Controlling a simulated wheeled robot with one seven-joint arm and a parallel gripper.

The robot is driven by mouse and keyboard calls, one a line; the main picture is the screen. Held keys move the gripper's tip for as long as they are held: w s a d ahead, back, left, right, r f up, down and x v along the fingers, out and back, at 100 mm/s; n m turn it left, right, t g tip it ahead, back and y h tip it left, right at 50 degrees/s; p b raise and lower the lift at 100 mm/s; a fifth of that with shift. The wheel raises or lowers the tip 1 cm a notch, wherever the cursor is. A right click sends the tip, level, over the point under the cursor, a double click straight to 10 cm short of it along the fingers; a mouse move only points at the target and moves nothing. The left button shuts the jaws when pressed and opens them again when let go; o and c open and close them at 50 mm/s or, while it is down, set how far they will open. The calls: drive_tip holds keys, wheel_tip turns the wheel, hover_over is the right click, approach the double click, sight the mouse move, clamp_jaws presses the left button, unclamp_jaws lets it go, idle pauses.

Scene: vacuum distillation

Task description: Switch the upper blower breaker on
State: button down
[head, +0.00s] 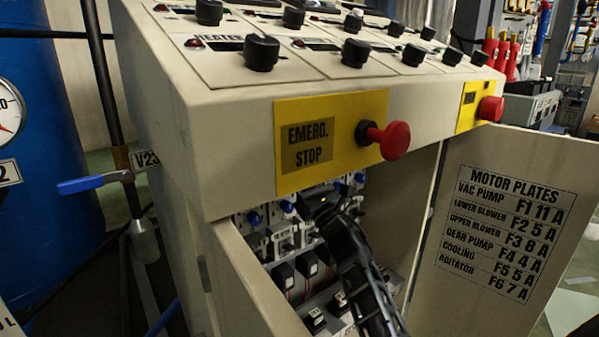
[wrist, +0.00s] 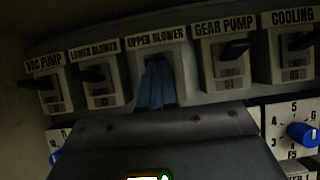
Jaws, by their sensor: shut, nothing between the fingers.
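The upper blower breaker (wrist: 177,62) sits in the middle of a labelled row in the wrist view, under its "UPPER BLOWER" plate. My gripper (wrist: 156,82) is shut and empty, its bluish fingertips in front of this breaker. They cover its lever, so I cannot tell the lever's position or whether they touch it. In the head view my gripper (head: 328,212) reaches into the open cabinet, below the yellow emergency stop plate, and its tips are hard to make out.
The lower blower breaker (wrist: 102,88) is left and the gear pump breaker (wrist: 228,70) right of my fingers. Blue knobs (wrist: 302,134) sit below the row. A red emergency stop button (head: 395,140) juts out above the opening. The open door (head: 505,215) stands at the right.

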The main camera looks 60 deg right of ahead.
drive_tip(key=shift+f, duration=0.1)
drive_tip(key=b+v, duration=0.1)
drive_tip(key=v, duration=0.6)
drive_tip(key=shift+s+a, duration=0.15)
drive_tip(key=shift+s, duration=0.15)
drive_tip(key=shift+f, duration=0.15)
drive_tip(key=s+a+f+m+g+y+p, duration=0.1)
drive_tip(key=s+a+m+y+p, duration=0.15)
drive_tip(key=a+m, duration=0.4)
drive_tip(key=s+a+f+m+g+y+p, duration=0.1)
drive_tip(key=s+a+f+m, duration=0.2)
drive_tip(key=a, duration=0.7)
drive_tip(key=s+a+m+y+p, duration=0.1)
drive_tip(key=s+a+m+p, duration=0.15)
drive_tip(key=a+m, duration=0.45)
drive_tip(key=s+a+r+m+g+y+p, duration=0.2)
drive_tip(key=s+a+r+m+y, duration=0.1)
drive_tip(key=s+a+m, duration=0.4)
drive_tip(key=s+a+r+m+g+y+p, duration=0.2)
drive_tip(key=s+a+m, duration=0.5)
drive_tip(key=s, duration=0.4)
wheel_tip(320, 180, up, 3)
drive_tip(key=shift+a+f+g+y, duration=0.25)
drive_tip(key=shift+a+g+y, duration=0.2)
drive_tip(key=shift+g+y, duration=0.15)
